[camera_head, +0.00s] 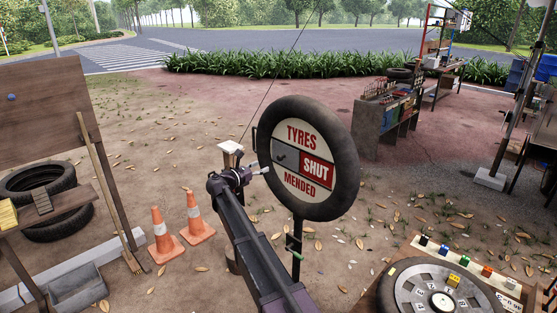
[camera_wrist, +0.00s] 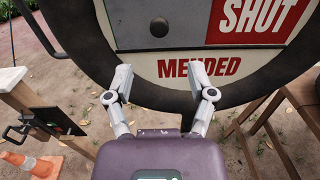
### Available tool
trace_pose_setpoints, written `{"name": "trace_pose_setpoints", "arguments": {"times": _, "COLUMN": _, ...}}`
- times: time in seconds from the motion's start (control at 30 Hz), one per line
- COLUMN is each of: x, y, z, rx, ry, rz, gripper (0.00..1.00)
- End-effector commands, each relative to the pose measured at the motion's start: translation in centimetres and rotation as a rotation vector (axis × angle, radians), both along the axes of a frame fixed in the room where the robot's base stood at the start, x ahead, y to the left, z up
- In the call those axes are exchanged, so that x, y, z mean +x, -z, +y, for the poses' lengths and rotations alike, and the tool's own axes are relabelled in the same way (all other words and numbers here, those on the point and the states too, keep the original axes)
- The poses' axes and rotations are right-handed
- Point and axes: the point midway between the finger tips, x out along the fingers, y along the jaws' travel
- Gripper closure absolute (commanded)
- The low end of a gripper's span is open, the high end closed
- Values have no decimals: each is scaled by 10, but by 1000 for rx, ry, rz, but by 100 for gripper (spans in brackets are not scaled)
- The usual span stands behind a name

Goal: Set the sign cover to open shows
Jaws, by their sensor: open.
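The round sign (camera_head: 302,190) is framed by a black tyre and reads TYRES, SHUT, MENDED; it also shows close up in the wrist view (camera_wrist: 180,69). SHUT stands on a red panel at the right of the middle band. The grey sign cover (camera_head: 285,151) fills the left of that band and has a dark round knob (camera_wrist: 159,27). The cover hides whatever lies behind it. My gripper (camera_wrist: 160,70) is open and empty in front of the sign's lower part, below the knob. In the head view my gripper (camera_head: 257,172) is at the sign's lower left.
A wooden post (camera_head: 231,155) with a pale top stands just left of the sign. Two orange cones (camera_head: 162,238) stand further left. A bench (camera_head: 418,250) with coloured blocks and a wheel is at lower right. Open ground lies behind the cones.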

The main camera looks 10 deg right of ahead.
Motion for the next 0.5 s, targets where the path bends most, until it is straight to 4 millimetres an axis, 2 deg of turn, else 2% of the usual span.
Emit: {"name": "trace_pose_setpoints", "arguments": {"times": 0.5, "x": 44, "y": 0, "z": -65, "rx": 0, "ry": 1, "rz": 0, "gripper": 29}}
